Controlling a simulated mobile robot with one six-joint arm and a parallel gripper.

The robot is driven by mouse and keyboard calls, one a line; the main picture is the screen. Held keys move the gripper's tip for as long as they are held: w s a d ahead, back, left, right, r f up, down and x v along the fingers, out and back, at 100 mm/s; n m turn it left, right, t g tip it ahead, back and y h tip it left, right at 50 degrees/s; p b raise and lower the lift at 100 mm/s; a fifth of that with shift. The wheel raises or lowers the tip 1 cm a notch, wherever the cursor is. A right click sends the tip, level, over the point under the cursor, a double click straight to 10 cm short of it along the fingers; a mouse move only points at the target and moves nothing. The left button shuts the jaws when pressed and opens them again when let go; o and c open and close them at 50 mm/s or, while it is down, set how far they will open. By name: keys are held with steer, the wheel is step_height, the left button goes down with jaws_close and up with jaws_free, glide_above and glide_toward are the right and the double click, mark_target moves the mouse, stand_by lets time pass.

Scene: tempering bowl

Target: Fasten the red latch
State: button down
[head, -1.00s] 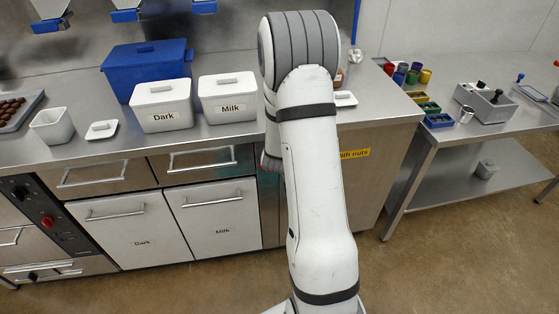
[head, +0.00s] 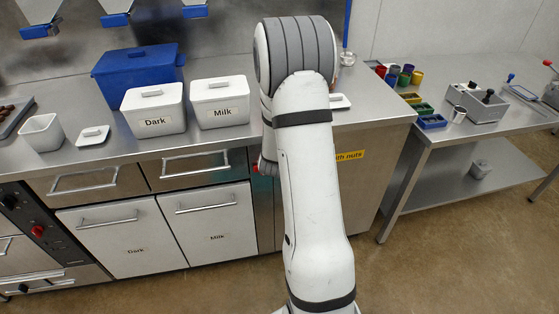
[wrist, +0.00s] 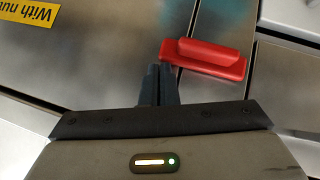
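The red latch (wrist: 205,57) is a red bar with a raised grip, on a steel front near a dark seam in the wrist view. In the head view only a small red spot (head: 255,168) shows beside my arm. My gripper (wrist: 158,72) has its two dark fingers together, shut with nothing seen between them. In the wrist view the fingertips are just below and left of the latch's left end. I cannot tell whether they touch it. In the head view my arm hides most of the gripper.
A steel counter carries the Dark tub (head: 154,110), the Milk tub (head: 219,103) and a blue box (head: 135,75). Drawers and bin fronts (head: 210,215) lie left of my arm. A yellow label (wrist: 27,12) is nearby. A steel side table (head: 440,140) stands right, with open floor before it.

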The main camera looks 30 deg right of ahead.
steer(key=s+a+r+p, duration=0.2)
steer(key=s+r, duration=0.4)
steer(key=r, duration=0.5)
steer(key=shift+s+p, duration=0.4)
steer(key=shift+p, duration=0.5)
steer(key=s+a+r+n+g+y, duration=0.1)
steer(key=s+a+r+y, duration=0.1)
steer(key=a+r, duration=0.35)
steer(key=s+a+r+y, duration=0.2)
steer(key=a+y, duration=0.1)
steer(key=a, duration=0.5)
steer(key=s+a+r+g, duration=0.2)
steer(key=s, duration=0.5)
steer(key=s+a+r+g, duration=0.2)
steer(key=s+r, duration=0.1)
steer(key=s, duration=0.5)
steer(key=shift+a+r+n+p, duration=0.3)
steer(key=shift+a, duration=0.1)
